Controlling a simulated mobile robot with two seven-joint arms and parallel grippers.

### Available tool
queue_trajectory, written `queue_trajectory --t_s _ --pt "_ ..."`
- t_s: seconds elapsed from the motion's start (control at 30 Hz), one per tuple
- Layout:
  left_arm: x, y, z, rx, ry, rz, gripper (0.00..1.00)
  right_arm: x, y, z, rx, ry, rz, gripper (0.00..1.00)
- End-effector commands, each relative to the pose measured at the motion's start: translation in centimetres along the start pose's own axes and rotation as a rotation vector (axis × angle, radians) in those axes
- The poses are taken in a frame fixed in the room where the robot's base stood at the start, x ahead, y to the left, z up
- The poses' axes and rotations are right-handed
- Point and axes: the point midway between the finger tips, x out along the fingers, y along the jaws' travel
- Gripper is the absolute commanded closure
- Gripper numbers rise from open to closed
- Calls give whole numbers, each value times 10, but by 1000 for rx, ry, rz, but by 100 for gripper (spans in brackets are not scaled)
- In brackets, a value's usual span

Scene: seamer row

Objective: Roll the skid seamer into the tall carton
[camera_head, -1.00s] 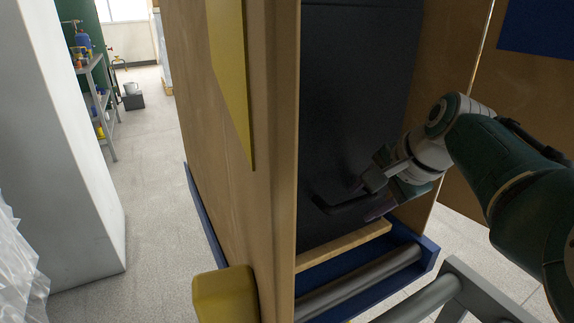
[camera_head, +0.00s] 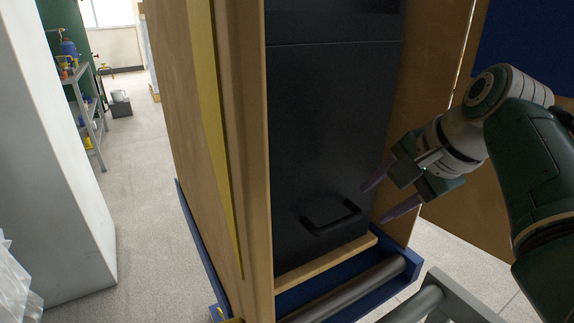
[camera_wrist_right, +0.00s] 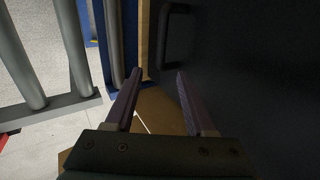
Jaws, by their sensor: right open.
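The skid seamer (camera_head: 325,130) is a tall black cabinet standing upright between the brown walls of the tall carton (camera_head: 257,170). Its pale wooden skid (camera_head: 328,262) shows along its lower front edge. A black bar handle (camera_head: 330,227) juts from its front face, low down; it also shows in the right wrist view (camera_wrist_right: 163,42). My right gripper (camera_head: 376,204) is open and empty, just right of the handle and apart from it. In the right wrist view its fingers (camera_wrist_right: 158,76) point toward the skid edge, with nothing between them. My left gripper is not in view.
A blue frame with grey rollers (camera_head: 350,291) lies under the carton's open front. A grey roller conveyor (camera_head: 440,300) stands before it. A pale column (camera_head: 70,150) is at left, with open floor (camera_head: 145,190) between it and the carton. A shelf (camera_head: 88,115) stands behind.

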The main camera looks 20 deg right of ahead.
Motion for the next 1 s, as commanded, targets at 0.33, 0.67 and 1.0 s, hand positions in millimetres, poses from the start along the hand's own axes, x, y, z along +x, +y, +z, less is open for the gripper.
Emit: queue_trajectory --t_s 0.33,0.67,1.0 --pt "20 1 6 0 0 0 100 12 4 -23 -192 67 -120 15" --pt "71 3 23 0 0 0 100 23 13 -13 -811 170 -491 15" --pt "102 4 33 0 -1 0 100 25 54 34 -1059 141 -697 15"
